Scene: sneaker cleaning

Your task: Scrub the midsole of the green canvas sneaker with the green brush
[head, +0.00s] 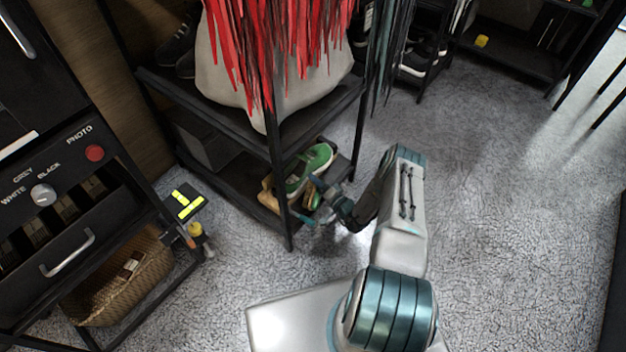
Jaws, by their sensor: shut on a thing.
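The green canvas sneaker (308,167) rests on the low shelf of the black rack, with its pale midsole partly in view. My gripper (316,203) reaches in at the open front of this shelf, close to the sneaker's near side. It is shut on a small green thing (311,197) that looks like the green brush. The brush is small and mostly covered by the fingers. I cannot tell whether its bristles touch the midsole. A tan item (268,197) lies beside the sneaker, partly behind the rack's front post.
The black rack's front post (279,185) stands just left of my gripper. A pale sack (325,80) with red strips hanging over it fills the upper shelf. A cabinet with a wicker basket (120,285) stands at left. Bare grey floor lies open to the right.

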